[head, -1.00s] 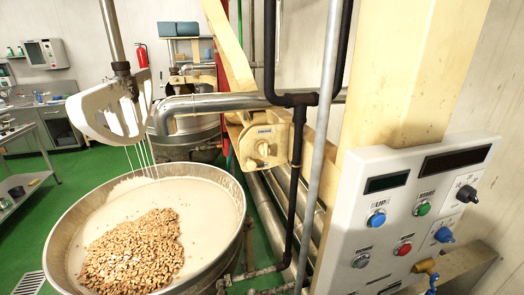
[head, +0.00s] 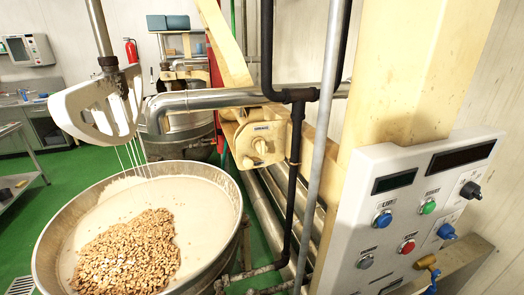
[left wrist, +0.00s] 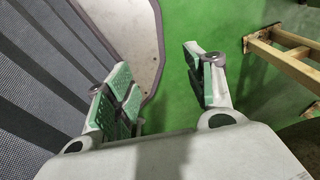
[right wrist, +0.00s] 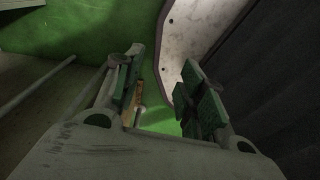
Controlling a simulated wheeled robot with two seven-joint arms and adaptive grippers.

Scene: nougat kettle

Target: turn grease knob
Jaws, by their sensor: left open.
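A cream box (head: 257,143) with a small label and a cream knob (head: 261,147) on its front is mounted behind the kettle, beside a dark vertical pipe. The label is too small to read surely. A black knob (head: 470,190) and a blue knob (head: 446,231) sit on the grey control panel (head: 350,215) at the right. Neither gripper shows in the head view. My left gripper (left wrist: 157,68) is open and empty above green floor. My right gripper (right wrist: 160,75) is open and empty, also low over the floor. Neither wrist view shows a knob.
A steel kettle (head: 236,215) with white mass and nuts stands at the front left, under a white paddle (head: 85,112). Dark and grey vertical pipes (head: 322,120) stand between box and panel. A cream column (head: 410,80) rises behind the panel.

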